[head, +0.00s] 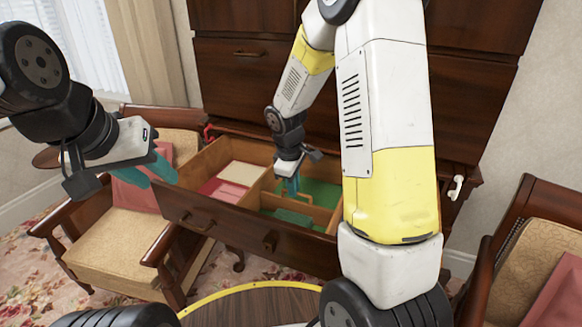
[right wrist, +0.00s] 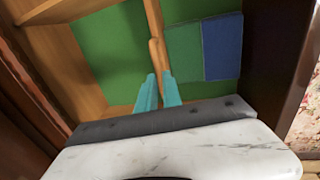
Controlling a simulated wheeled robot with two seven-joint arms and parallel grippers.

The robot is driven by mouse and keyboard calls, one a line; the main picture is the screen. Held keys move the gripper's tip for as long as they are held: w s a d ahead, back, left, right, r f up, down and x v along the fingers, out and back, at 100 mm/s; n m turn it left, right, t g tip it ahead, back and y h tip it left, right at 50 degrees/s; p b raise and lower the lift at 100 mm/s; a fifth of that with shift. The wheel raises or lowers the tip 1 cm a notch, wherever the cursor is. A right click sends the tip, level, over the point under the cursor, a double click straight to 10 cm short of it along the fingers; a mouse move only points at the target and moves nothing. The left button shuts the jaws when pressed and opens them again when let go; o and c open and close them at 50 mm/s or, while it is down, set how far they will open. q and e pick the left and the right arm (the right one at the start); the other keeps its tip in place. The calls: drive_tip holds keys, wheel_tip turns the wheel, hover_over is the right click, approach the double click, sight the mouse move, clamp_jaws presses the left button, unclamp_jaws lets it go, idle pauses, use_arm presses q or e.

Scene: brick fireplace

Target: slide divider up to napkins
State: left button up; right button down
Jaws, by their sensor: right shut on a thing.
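The wooden divider (right wrist: 154,22) runs across the green-lined part of the open drawer (head: 222,222). My right gripper (head: 291,188) reaches down into the drawer; in the right wrist view its teal fingers (right wrist: 158,92) are shut on the near end of the divider. Flat green (right wrist: 187,52) and blue (right wrist: 222,47) squares, which look like napkins, lie side by side just right of the divider. The green one's edge is very close to it; I cannot tell if they touch. My left gripper (head: 152,174) is open and empty, left of the drawer.
Pink (head: 222,190) and cream (head: 243,173) flat pieces lie in the drawer's left compartment, behind a fixed-looking partition. Wooden armchairs stand left (head: 110,235) and right (head: 540,250). A round wooden tabletop (head: 255,305) is at the bottom.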

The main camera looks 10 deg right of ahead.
drive_tip(key=shift+s+a+r, duration=0.1)
drive_tip(key=shift+s+a, duration=0.1)
drive_tip(key=c, duration=1.5)
unclamp_jaws()
wheel_tip(320, 180, up, 8)
drive_tip(key=s, duration=0.1)
drive_tip(key=shift+s+a+f, duration=0.15)
drive_tip(key=shift+a+f, duration=0.05)
drive_tip(key=shift+a, duration=0.2)
drive_tip(key=shift+r, duration=0.1)
drive_tip(key=s+r+m+t+y, duration=0.1)
drive_tip(key=s+r+m, duration=0.4)
drive_tip(key=s, duration=0.5)
drive_tip(key=s+d+r+m+t+y, duration=0.1)
drive_tip(key=s+r+m, duration=0.4)
drive_tip(key=s+r, duration=0.5)
drive_tip(key=shift+d+m+t+y, duration=0.3)
drive_tip(key=shift+t+y, duration=0.4)
drive_tip(key=shift+t, duration=0.5)
